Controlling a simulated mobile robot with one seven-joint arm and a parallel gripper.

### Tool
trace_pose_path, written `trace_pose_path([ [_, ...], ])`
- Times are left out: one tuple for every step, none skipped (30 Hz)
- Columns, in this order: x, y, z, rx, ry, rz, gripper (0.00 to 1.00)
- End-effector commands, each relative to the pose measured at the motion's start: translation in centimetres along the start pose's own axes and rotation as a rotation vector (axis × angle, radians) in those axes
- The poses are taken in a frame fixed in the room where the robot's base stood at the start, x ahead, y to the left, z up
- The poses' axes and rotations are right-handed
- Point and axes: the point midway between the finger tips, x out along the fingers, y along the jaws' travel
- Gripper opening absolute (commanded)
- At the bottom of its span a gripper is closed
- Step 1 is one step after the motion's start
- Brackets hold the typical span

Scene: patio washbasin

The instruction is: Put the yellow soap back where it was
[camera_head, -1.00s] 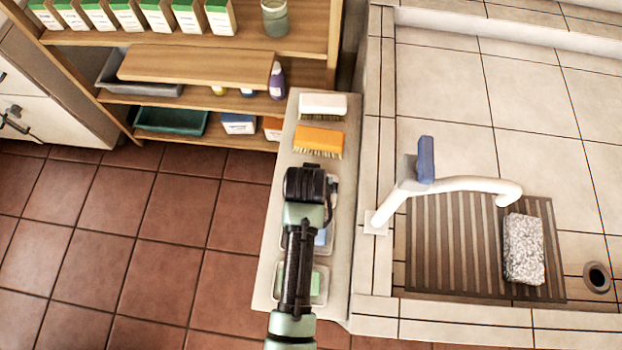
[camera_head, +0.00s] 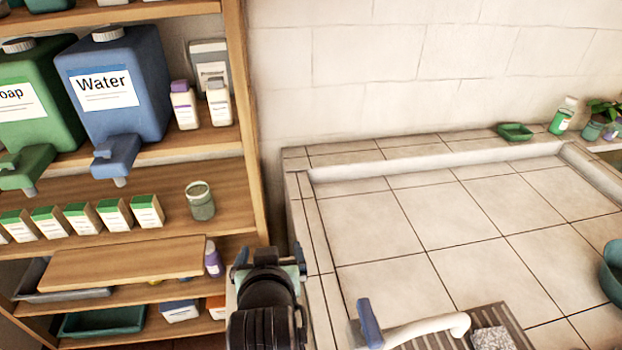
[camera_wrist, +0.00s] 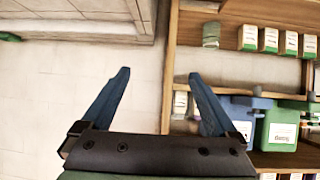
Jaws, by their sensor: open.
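I see no yellow soap in either view. My gripper shows in the wrist view (camera_wrist: 158,74), its two blue fingers spread apart with nothing between them. In the head view my arm rises at the bottom centre, between the shelf and the tiled basin, and hides what lies below it. A small green dish (camera_head: 515,131) sits on the far basin ledge; I see no soap in it.
A wooden shelf (camera_head: 205,152) stands at the left with a green soap tank (camera_head: 40,105), a blue water tank (camera_head: 118,95), several small boxes and a jar (camera_head: 200,200).

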Motion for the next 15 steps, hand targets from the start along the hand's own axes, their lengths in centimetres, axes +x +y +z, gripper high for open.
trace_pose_path([
  [-1.9, 0.9, -5.5, 0.006, 0.147, 0.014, 0.94],
  [-3.1, 1.4, -8.3, 0.008, 0.228, 0.022, 0.94],
  [-5.0, 2.0, -11.8, 0.011, 0.335, 0.032, 0.94],
  [-6.7, 2.5, -14.4, 0.012, 0.416, 0.04, 0.94],
  [-8.5, 2.9, -16.9, 0.013, 0.497, 0.049, 0.94],
  [-11.2, 3.5, -20.0, 0.013, 0.605, 0.06, 0.94],
  [-13.4, 3.9, -22.1, 0.013, 0.686, 0.069, 0.94],
  [-15.7, 4.3, -24.0, 0.012, 0.764, 0.078, 0.94],
  [-18.7, 4.7, -26.2, 0.01, 0.865, 0.09, 0.94],
  [-21.0, 5.0, -27.6, 0.008, 0.937, 0.098, 0.94],
  [-23.1, 5.2, -28.8, 0.006, 1.004, 0.106, 0.94],
  [-25.9, 5.4, -30.1, 0.003, 1.085, 0.115, 0.94],
  [-27.8, 5.6, -30.8, 0.001, 1.142, 0.122, 0.94],
  [-29.5, 5.7, -31.4, -0.002, 1.19, 0.128, 0.94],
  [-31.6, 5.8, -32.0, -0.004, 1.248, 0.135, 0.94],
])
